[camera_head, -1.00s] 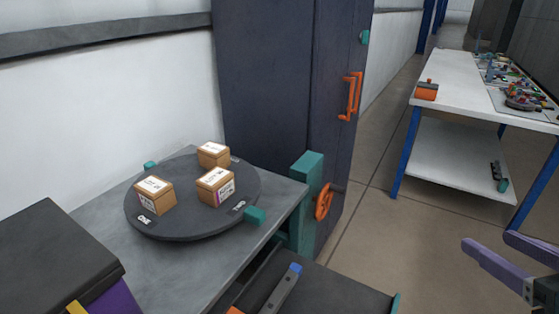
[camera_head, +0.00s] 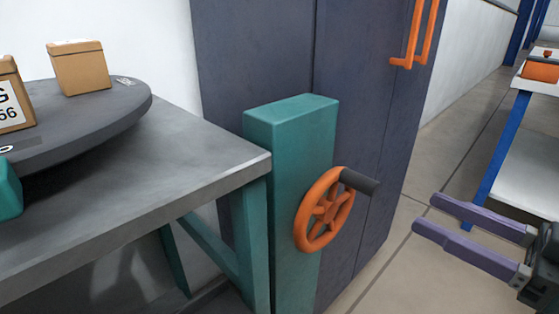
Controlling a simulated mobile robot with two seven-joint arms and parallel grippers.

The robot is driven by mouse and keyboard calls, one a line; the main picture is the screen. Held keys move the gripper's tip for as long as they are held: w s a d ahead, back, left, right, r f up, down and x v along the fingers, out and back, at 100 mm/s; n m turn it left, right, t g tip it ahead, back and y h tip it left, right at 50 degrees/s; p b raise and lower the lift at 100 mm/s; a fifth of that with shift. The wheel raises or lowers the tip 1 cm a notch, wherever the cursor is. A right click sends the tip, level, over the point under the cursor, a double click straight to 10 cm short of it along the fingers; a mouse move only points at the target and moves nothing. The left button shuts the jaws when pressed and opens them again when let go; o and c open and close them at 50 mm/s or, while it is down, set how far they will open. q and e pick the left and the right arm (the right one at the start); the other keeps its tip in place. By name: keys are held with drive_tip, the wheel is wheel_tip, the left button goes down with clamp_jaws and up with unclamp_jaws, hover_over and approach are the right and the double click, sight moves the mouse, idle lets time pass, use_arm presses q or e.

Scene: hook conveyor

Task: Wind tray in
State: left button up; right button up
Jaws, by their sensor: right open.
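An orange handwheel (camera_head: 325,212) with a dark crank knob (camera_head: 359,181) is mounted on the side of a teal post (camera_head: 291,150). The knob sticks out at the wheel's upper right. My right gripper (camera_head: 424,211) has two purple fingers, open and empty. It is to the right of the wheel, apart from it, with its fingers pointing left. My left gripper is not in view, and I cannot make out the tray.
The grey table (camera_head: 200,160) at left bears a dark turntable (camera_head: 100,115) with boxes (camera_head: 80,68). A dark cabinet (camera_head: 375,110) with orange handles (camera_head: 413,40) stands behind the post. A white workbench (camera_head: 537,83) is at right. Floor shows between cabinet and bench.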

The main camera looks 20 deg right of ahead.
sight(376, 191)
drive_tip(key=x, duration=0.6)
drive_tip(key=b+x, duration=0.1)
drive_tip(key=x, duration=0.2)
drive_tip(key=shift+w+a, duration=0.1)
drive_tip(key=shift+a, duration=0.3)
clamp_jaws()
idle(0.9)
